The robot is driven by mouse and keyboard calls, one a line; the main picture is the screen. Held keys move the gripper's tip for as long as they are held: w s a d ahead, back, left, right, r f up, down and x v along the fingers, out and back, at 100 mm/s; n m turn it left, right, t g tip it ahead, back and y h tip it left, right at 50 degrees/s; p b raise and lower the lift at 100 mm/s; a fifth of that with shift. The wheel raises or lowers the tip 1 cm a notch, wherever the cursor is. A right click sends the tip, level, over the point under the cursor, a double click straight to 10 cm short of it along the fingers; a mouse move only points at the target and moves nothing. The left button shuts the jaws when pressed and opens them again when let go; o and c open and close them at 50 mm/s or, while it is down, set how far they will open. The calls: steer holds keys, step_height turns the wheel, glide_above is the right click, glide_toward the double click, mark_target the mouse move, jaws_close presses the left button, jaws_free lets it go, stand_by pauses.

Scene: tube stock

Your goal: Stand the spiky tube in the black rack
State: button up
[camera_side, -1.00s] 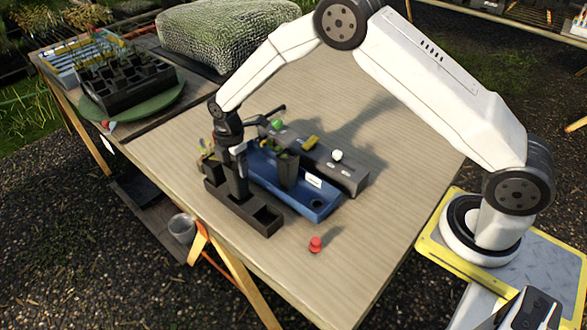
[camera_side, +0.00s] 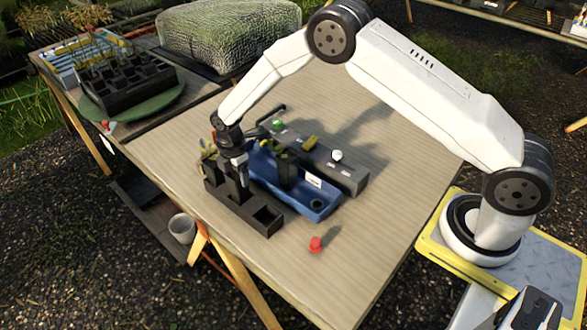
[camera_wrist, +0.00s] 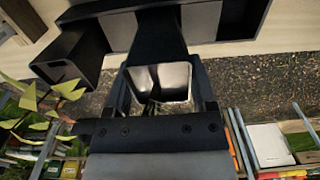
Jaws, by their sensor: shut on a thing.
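The black rack (camera_side: 232,208) stands near the table's front edge, with an open cell at its right end. My gripper (camera_side: 236,163) is shut on a dark tube (camera_side: 239,184), which I take to be the spiky tube. The tube is upright at the rack's middle, its lower part hidden behind the rack wall; I cannot tell whether it rests on the bottom. In the wrist view the held tube (camera_wrist: 158,38) runs away between the fingers. Its plant is not clear. Yellow-green leaves (camera_side: 208,150) show left of my gripper, and in the wrist view (camera_wrist: 45,100).
A blue rack (camera_side: 322,208) stands right behind the black one, holding a dark tube with green leaves (camera_side: 285,170). A grey rack (camera_side: 350,178) with small coloured items lies beyond it. A red object (camera_side: 316,243) sits at the front. The table's right side is clear.

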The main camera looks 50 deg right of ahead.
steer(key=shift+f, duration=0.55)
steer(key=shift+f, duration=0.5)
stand_by(0.8)
steer(key=o, duration=1.3)
steer(key=shift+r, duration=3.95)
steer(key=shift+s+d+r+m, duration=0.3)
steer(key=shift+r+m, duration=0.1)
steer(key=s+d+r+m+t, duration=0.1)
steer(key=s+d+r+m, duration=0.1)
steer(key=s+m, duration=0.3)
steer(key=s+d+r+m, duration=0.3)
steer(key=s+m, duration=0.3)
steer(key=s, duration=0.5)
steer(key=s+d+r+m+t, duration=0.1)
steer(key=s+d+r+m, duration=0.2)
steer(key=s+m, duration=0.3)
steer(key=shift+s+d+r+t, duration=0.15)
steer(key=shift+s+r, duration=0.15)
steer(key=shift+s, duration=0.3)
steer(key=shift+s+d+r+t, duration=0.15)
steer(key=shift+s+r, duration=0.1)
steer(key=shift+s, duration=0.3)
